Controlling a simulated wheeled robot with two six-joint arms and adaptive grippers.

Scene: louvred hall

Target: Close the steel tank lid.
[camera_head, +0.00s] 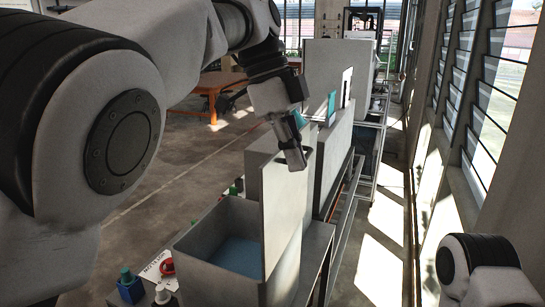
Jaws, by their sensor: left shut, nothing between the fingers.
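The steel tank (195,262) is an open grey box at the bottom centre, with a bluish inside. Its lid (285,212) stands raised, close to upright, along the tank's right side. My left gripper (295,160) is shut and points down at the lid's top edge. It overlaps that edge in the picture, and I cannot tell whether it touches. My right gripper is out of view; only part of my right arm shows at the bottom right.
A blue block-like item (130,287) and a red ring (167,267) lie left of the tank. More grey cabinets (335,75) stand in a row behind the lid. An orange table (215,82) stands far back. Open floor lies left, and louvred windows line the right.

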